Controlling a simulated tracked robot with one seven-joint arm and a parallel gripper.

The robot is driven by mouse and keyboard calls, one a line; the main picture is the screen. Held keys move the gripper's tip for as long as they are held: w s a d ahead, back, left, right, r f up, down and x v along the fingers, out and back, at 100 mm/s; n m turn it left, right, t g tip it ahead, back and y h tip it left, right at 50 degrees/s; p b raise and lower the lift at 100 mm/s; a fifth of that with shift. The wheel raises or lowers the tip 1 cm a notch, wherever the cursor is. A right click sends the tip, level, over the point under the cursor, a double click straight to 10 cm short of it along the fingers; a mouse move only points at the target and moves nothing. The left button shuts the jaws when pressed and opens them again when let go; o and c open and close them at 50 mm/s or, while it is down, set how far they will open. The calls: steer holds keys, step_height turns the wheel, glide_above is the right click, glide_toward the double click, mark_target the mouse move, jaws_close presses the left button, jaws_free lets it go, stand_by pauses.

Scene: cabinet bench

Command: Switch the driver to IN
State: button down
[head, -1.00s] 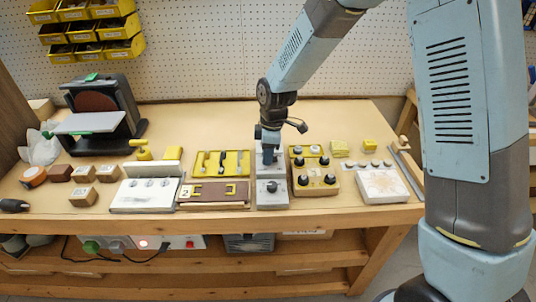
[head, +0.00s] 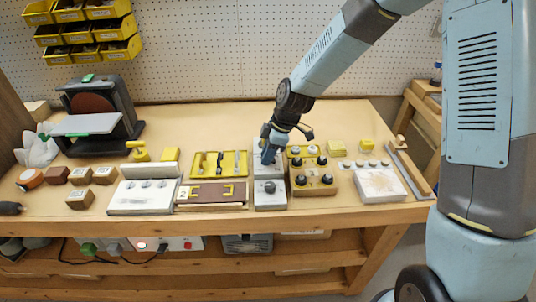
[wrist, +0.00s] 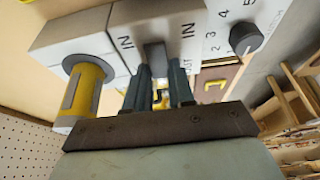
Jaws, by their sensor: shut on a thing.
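The driver is a pale grey unit (head: 271,201) near the middle of the bench, with a dark round knob (head: 269,187) on its front part. In the wrist view its grey body (wrist: 225,12) shows two "IN" marks, part of an "OUT" mark and a numbered dial knob (wrist: 247,38). A grey lever (wrist: 155,55) stands between the "IN" marks. My gripper (head: 267,157) is over the driver's rear part. In the wrist view my gripper (wrist: 160,75) has its fingers shut around the lever. The lever's lower end and exact setting are hidden.
A yellow cylinder (wrist: 85,92) stands beside the gripper in the wrist view. A box with black knobs (head: 314,182) is close on the driver's right. Yellow and brown panels (head: 220,163) are close on its left. The bench front is mostly clear.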

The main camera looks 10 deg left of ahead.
steer(key=shift+w+d+y, duration=0.1)
steer(key=shift+w+y, duration=0.1)
steer(key=shift+y, duration=0.1)
steer(key=c, duration=1)
jaws_free()
steer(key=shift+o, duration=0.2)
steer(key=shift+s, duration=0.1)
steer(key=shift+r, duration=0.1)
steer(key=v, duration=1.3)
steer(key=shift+d+r, duration=0.15)
steer(key=shift+r, duration=0.1)
